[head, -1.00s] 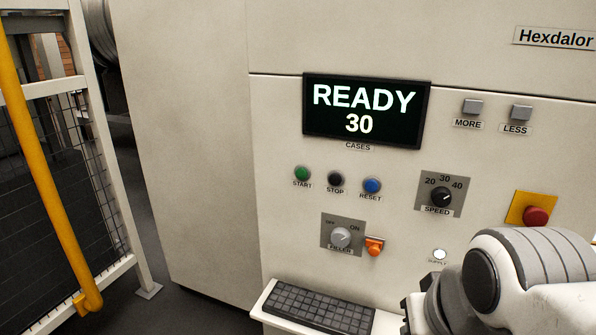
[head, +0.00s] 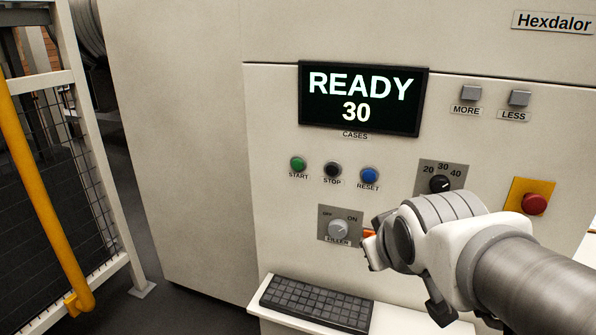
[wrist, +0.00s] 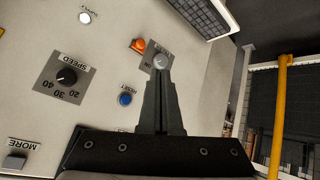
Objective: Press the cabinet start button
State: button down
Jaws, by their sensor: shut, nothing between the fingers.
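The green START button (head: 298,164) is at the left end of a row on the cabinet front (head: 200,150), below the display (head: 362,98), which reads READY 30. The black STOP button (head: 332,170) and blue RESET button (head: 369,175) are to its right. My gripper (head: 370,252) is shut and empty, lower and to the right of START, partly hidden by my wrist. In the wrist view my shut fingers (wrist: 158,75) overlap the FILLER plate, with their tips by its knob. RESET (wrist: 124,99) shows beside them; START is not visible there.
The FILLER knob (head: 338,228) and an orange switch (head: 369,234) are close to my gripper. The SPEED dial (head: 440,184) and red stop button (head: 534,204) are near my arm. A keyboard (head: 316,304) sits on a shelf below. A yellow-railed fence (head: 40,190) stands at left.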

aim_at(298, 165)
jog(key=w+a+n+t+y+b, duration=0.3)
jog(key=w+a+n+t+y, duration=0.3)
jog(key=w+a+n, duration=0.5)
jog(key=w+a+y, duration=0.2)
jog(key=w+a, duration=0.3)
jog(key=shift+r+b, duration=0.35)
jog(key=shift+b, duration=0.05)
jog(key=shift+w, duration=0.15)
jog(key=w+d+p, duration=0.2)
jog(key=w+d, duration=0.1)
jog(key=w, duration=0.5)
jog(key=shift+p, duration=0.3)
jog(key=shift+w+f, duration=0.1)
jog(key=shift+w, duration=0.15)
dwell(0.7)
jog(key=shift+w+d, duration=0.15)
jog(key=shift+w, duration=0.1)
